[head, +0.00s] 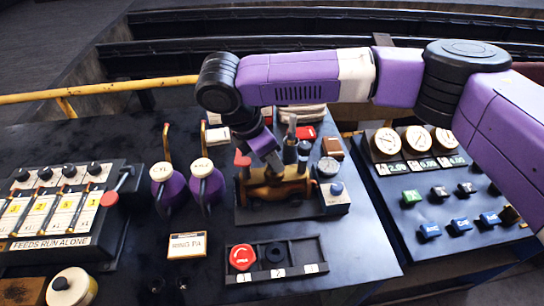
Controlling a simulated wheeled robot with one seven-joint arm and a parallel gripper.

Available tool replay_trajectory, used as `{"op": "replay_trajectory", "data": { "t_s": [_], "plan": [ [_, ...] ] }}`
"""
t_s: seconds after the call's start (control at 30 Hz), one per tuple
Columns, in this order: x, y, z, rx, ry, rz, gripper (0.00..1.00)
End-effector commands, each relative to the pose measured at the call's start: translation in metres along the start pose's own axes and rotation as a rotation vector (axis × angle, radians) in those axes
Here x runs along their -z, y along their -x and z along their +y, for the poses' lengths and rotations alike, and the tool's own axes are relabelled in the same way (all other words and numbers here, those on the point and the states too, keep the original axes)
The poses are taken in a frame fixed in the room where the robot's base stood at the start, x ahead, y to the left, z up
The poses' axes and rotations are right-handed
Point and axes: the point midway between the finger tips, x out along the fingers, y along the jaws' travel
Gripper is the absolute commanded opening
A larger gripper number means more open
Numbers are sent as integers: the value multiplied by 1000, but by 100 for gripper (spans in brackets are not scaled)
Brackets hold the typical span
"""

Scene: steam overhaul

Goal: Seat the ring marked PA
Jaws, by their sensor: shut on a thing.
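A small sign (187,245) stands on the dark table at front centre; its text is blurred but seems to name ring PA. A dark tray (305,282) has numbered places. A red round piece (242,257) lies at its left place and a black ring (275,254) at its middle place; the right place looks empty. A brass model engine (290,190) stands on a dark base behind the tray. My gripper (273,163) points down at the brass body. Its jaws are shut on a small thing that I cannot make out. No PA mark is legible on any ring.
Two purple pots (168,185) with upright handles stand left of the engine. A lever panel (55,210) is at the left. A gauge and button panel (435,185) is at the right. A yellow rail (120,88) runs behind. The table's front right corner is clear.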

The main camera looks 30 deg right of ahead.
Motion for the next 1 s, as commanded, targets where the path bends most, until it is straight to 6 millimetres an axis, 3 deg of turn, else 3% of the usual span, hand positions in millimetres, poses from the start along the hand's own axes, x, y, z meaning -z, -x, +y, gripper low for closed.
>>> {"op": "replay_trajectory", "data": {
  "t_s": [0.7,0.73,0.8,0.87,1.0],
  "plan": [
    [6,-13,0,1,0,0,0],
    [5,-13,0,0,0,0,34],
    [6,-13,0,0,0,0,48],
    [6,-13,0,1,1,0,55],
    [6,-14,-1,4,1,0,55]
  ]
}}
